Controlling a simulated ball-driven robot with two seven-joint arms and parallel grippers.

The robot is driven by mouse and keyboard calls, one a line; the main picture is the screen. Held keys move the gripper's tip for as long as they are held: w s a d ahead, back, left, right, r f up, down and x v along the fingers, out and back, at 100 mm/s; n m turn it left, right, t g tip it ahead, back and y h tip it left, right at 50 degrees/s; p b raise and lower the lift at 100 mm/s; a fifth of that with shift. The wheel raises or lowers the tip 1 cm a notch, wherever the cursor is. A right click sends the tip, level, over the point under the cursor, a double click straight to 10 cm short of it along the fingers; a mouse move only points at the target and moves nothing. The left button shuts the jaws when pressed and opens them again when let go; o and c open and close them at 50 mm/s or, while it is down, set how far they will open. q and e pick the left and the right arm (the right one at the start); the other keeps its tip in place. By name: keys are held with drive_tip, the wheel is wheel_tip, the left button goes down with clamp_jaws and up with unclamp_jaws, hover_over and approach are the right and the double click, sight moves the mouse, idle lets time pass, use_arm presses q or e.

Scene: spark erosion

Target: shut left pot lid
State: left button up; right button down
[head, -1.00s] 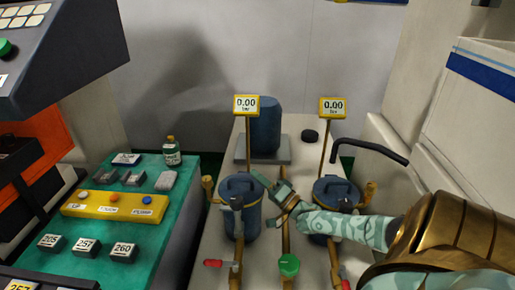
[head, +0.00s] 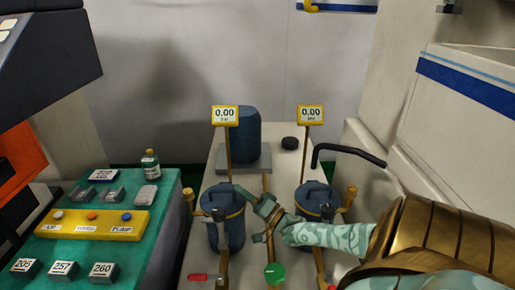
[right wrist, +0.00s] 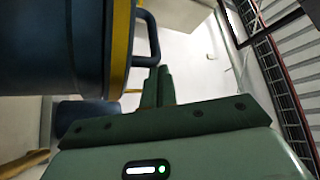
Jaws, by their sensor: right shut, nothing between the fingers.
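The left pot (head: 222,234) is a blue cylinder with a yellow band near its top. Its blue lid (head: 220,196) lies over the mouth; I cannot tell whether it is fully seated. In the right wrist view the pot (right wrist: 60,45) fills the upper left, with the lid's bar handle (right wrist: 153,38) beyond the yellow band. My right gripper (head: 242,189) is at the right side of the left pot's lid. Its fingers (right wrist: 157,87) are shut together and empty, close to the handle; contact is unclear. My left gripper is out of view.
The right pot (head: 318,198) stands to the right, partly behind my right arm. Yellow gauges (head: 225,115) rise on posts behind the pots. A green knob (head: 275,273) and a red-handled lever (head: 203,277) are in front. A black bent bar (head: 345,150) is at right.

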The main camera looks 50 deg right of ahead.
drive_tip(key=s+d+p, duration=0.1)
drive_tip(key=s+p, duration=0.1)
drive_tip(key=s, duration=1.2)
drive_tip(key=shift+d+f, duration=0.3)
drive_tip(key=shift+f, duration=0.1)
